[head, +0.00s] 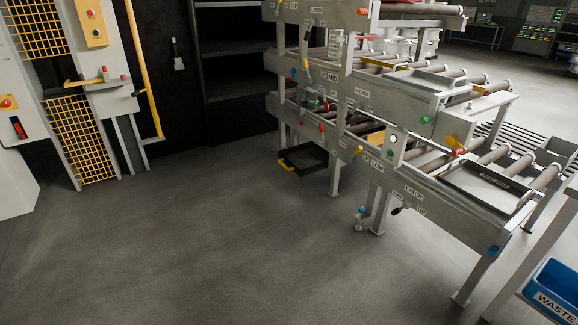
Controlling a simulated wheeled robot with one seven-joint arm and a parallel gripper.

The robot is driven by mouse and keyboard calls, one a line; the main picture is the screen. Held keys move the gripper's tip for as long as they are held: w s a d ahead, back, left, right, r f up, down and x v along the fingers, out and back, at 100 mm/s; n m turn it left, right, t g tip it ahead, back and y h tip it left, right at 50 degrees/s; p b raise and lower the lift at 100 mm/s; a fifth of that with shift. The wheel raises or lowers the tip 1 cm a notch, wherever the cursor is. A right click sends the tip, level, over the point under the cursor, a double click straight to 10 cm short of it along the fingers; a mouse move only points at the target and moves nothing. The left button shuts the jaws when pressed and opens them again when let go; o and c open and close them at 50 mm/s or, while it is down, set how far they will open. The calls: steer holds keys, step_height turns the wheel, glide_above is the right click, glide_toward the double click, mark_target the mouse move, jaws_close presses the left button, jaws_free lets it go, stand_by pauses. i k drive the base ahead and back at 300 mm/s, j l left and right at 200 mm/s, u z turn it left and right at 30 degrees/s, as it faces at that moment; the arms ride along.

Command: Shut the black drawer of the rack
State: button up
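The black drawer (308,160) is low in the grey metal rack (345,85), below its roller levels and near the floor. It sticks out toward the left side of the rack, so it stands open. A yellow handle (286,167) is on its front left edge. The drawer's back part is hidden behind the rack's leg and rails. My gripper is not in view.
Grey floor in the foreground and left of the drawer is clear. Rack legs (335,180) stand close to its right. Roller conveyors (487,160) extend right. A blue waste bin (555,290) is at lower right. A yellow-barred machine (85,135) and dark shelving (235,60) stand behind.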

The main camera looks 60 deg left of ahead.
mark_target(305, 159)
steer(key=u, duration=2.3)
steer(key=i, duration=2.45)
